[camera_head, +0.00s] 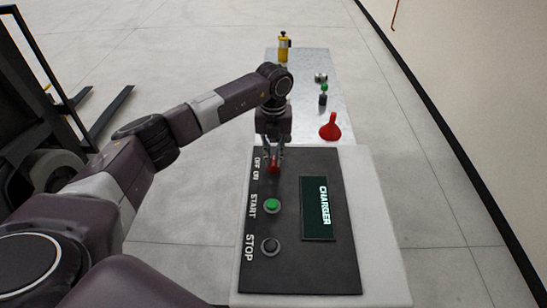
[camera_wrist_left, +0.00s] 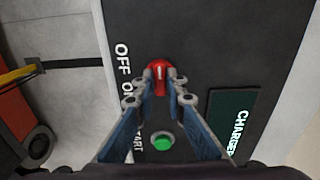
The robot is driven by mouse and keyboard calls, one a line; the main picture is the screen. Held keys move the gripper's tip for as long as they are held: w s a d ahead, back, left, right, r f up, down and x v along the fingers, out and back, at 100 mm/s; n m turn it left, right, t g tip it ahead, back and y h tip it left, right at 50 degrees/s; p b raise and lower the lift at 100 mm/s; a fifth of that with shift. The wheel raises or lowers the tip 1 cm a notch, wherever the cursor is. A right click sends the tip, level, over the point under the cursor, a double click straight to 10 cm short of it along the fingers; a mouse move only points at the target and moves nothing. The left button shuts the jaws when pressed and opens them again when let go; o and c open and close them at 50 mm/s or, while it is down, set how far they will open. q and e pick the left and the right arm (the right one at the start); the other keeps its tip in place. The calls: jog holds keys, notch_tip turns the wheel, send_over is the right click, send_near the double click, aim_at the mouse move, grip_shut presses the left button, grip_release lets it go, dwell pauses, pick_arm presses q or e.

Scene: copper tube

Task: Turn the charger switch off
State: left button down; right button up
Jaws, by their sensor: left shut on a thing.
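The charger (camera_head: 288,258) is a white box with a dark top panel. Its red switch (camera_head: 274,168) sits at the panel's far left, beside the OFF and ON labels. My left gripper (camera_head: 272,158) reaches down over the switch. In the left wrist view the two fingertips (camera_wrist_left: 160,88) are shut on the red switch (camera_wrist_left: 159,72), one on each side. A white mark on the switch points roughly up in that view, between the labels' side and the far edge. The fingers hide part of the switch and the ON label. My right gripper is not in view.
A green START button (camera_head: 272,205), a dark STOP button (camera_head: 270,245) and the CHARGER display (camera_head: 317,208) are on the panel. Behind stands a metal table (camera_head: 300,110) with a red funnel (camera_head: 331,127) and a yellow bottle (camera_head: 284,48). A forklift (camera_head: 45,110) is at left.

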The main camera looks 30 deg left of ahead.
aim_at(273, 161)
pick_arm(q)
jog(key=shift+w+r, duration=0.1)
jog(key=shift+r, duration=0.05)
jog(key=c, duration=2)
grip_release()
jog(key=shift+o, duration=0.2)
notch_tip(273, 161, up, 12)
